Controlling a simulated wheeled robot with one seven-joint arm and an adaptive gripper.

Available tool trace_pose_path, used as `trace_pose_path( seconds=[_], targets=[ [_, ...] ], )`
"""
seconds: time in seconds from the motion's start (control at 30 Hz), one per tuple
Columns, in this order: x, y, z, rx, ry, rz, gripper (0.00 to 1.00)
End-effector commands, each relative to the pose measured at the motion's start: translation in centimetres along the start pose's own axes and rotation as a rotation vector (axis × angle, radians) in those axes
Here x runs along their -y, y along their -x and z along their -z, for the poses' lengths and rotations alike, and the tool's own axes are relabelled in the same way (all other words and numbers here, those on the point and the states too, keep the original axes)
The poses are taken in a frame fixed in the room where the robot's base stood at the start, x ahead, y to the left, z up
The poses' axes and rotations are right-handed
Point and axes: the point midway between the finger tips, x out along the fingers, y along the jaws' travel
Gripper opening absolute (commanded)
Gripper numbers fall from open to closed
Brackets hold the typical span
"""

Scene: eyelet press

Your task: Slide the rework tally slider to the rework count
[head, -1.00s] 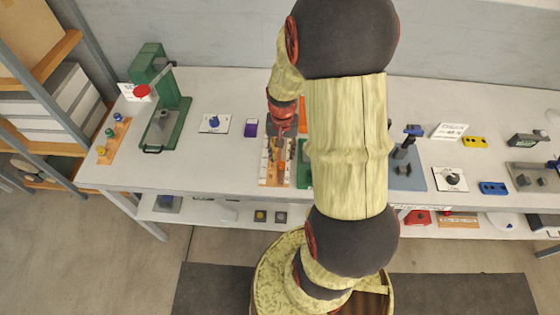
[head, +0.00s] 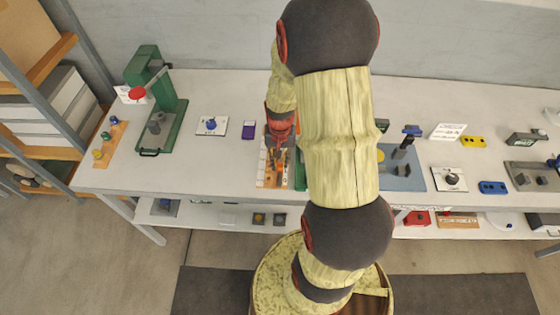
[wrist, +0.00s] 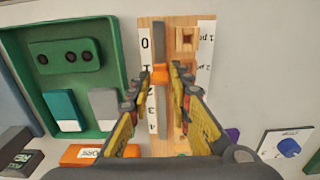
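The tally slider is an orange block (wrist: 160,73) on a grey rail (wrist: 159,38) fixed to a wooden board (wrist: 178,20). In the wrist view it sits near the hidden mark just past 0 on the white scale (wrist: 145,43), with 3 and 4 visible nearer me. My gripper (wrist: 160,70) has its fingers on either side of the orange block, with small gaps seeming to show, so it looks open around it. In the head view my gripper (head: 277,155) is over the board (head: 263,180), which my arm partly hides.
A green tray (wrist: 121,45) holding a teal block (wrist: 64,110) and a grey block (wrist: 104,103) stands left of the board in the wrist view. A blue-knobbed plate (wrist: 288,145) is at right. A green press (head: 165,105) stands further left in the head view.

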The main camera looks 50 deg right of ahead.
Motion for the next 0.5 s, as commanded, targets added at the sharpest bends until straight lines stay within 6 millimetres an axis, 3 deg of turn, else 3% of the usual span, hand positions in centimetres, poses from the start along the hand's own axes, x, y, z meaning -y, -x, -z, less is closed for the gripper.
trace_pose_path(
  seconds=[0.3,0.5],
  targets=[
    [0.0,0.01,0.0,0.0,0.0,0.0,0.0],
    [0.02,0.02,0.02,0.0,0.0,0.0,0.0]
  ],
)
